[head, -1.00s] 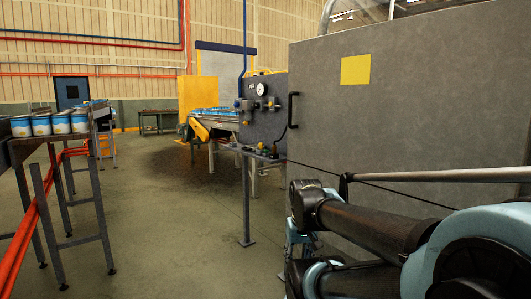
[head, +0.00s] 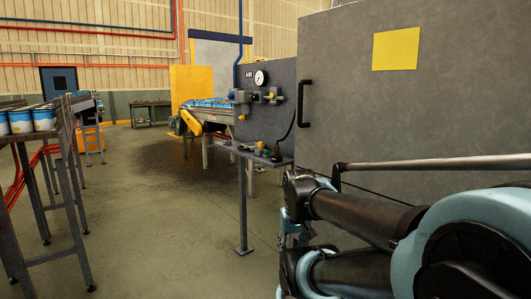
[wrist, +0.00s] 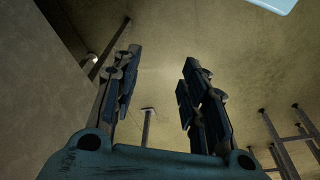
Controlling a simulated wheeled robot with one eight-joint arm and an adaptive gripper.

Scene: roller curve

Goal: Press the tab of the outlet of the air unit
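The air unit (head: 267,95) is on a grey panel marked AIR, ahead near the middle of the head view. It has a round white gauge (head: 260,78) and several small fittings below it, one blue at the left and one yellow at the right. The outlet and its tab are too small to tell apart from these fittings. My gripper (wrist: 162,75) shows in the wrist view with its two dark fingers apart and nothing between them. It points at the floor, well short of the air unit.
A large grey cabinet (head: 345,110) with a black handle is close on the right. A conveyor with blue-white tubs (head: 44,118) is on the left. The floor between is clear.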

